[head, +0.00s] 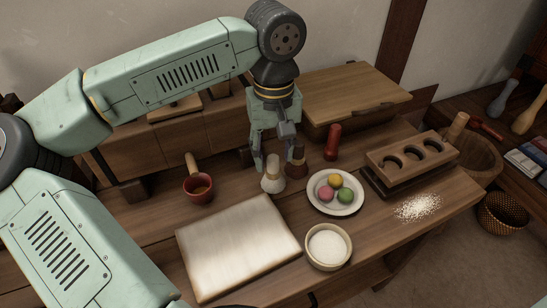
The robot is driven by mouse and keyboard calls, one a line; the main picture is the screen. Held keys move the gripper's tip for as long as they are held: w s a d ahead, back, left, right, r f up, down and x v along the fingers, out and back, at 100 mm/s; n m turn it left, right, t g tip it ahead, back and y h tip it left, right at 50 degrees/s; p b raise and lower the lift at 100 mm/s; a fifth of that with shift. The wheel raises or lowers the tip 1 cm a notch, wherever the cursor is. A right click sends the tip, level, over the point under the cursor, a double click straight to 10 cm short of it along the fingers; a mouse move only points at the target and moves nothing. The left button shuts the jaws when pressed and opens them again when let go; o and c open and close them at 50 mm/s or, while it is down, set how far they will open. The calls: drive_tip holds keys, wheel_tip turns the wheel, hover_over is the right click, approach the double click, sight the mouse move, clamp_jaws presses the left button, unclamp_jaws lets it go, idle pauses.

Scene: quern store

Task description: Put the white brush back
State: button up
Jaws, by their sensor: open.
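The white brush (272,184) stands on the wooden table, pale bristles down and its short handle up, near the middle of the head view. A darker brown brush (297,168) stands close to its right. My gripper (271,158) points down with its fingers open, at the handle of the white brush. The fingers partly cover the top of the brush, and I cannot tell whether they touch it.
A pale board (238,246) lies in front. A red pan (198,188) is left. A plate (322,205) of coloured balls, a bowl (345,262) of white powder, a red cylinder (333,142) and a holed wooden mould (432,151) are right. White grains (418,207) lie spilled.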

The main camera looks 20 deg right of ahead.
wheel_tip(320, 180, up, 10)
idle(0.3)
drive_tip(key=shift+s+f, duration=0.15)
drive_tip(key=shift+f, duration=0.05)
